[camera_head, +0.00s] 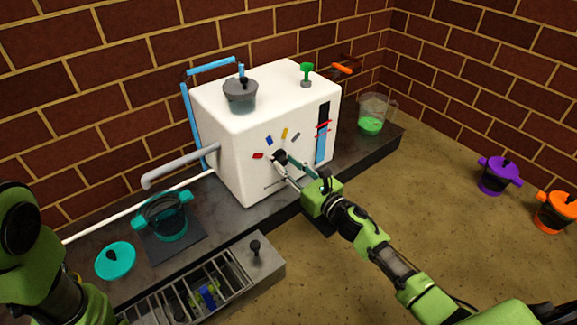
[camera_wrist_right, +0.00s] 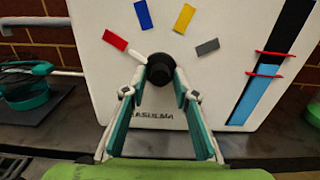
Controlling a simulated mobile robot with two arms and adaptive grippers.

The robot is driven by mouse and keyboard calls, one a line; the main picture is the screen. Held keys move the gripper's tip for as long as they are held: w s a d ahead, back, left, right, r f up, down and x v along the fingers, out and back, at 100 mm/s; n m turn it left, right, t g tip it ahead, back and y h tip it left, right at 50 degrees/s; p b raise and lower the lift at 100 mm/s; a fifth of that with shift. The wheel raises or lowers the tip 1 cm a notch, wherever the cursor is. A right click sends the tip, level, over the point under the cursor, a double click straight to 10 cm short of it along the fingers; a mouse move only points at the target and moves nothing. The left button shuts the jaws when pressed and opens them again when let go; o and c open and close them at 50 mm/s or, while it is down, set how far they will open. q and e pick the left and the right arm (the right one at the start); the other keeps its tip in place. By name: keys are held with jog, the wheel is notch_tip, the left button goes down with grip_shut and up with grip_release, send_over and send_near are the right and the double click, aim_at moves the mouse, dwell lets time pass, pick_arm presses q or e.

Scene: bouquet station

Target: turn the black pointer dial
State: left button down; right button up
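The black pointer dial (camera_head: 279,156) is on the front of a white machine (camera_head: 245,165). In the right wrist view the dial (camera_wrist_right: 160,71) has a white pointer (camera_wrist_right: 138,57) angled up-left towards the red mark (camera_wrist_right: 115,40). Blue (camera_wrist_right: 143,15), yellow (camera_wrist_right: 184,17) and grey (camera_wrist_right: 207,47) marks complete the arc. My right gripper (camera_head: 284,164) is at the dial, its fingertips apart, one on each side of it. The wrist view shows narrow gaps beside the dial, so the gripper looks open. My left arm shows at the lower left; its gripper is out of frame.
A teal pot (camera_head: 163,217) stands on the counter, with a rack (camera_head: 200,287) in front. A beaker (camera_head: 373,113) stands right.

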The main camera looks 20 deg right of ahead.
grip_shut()
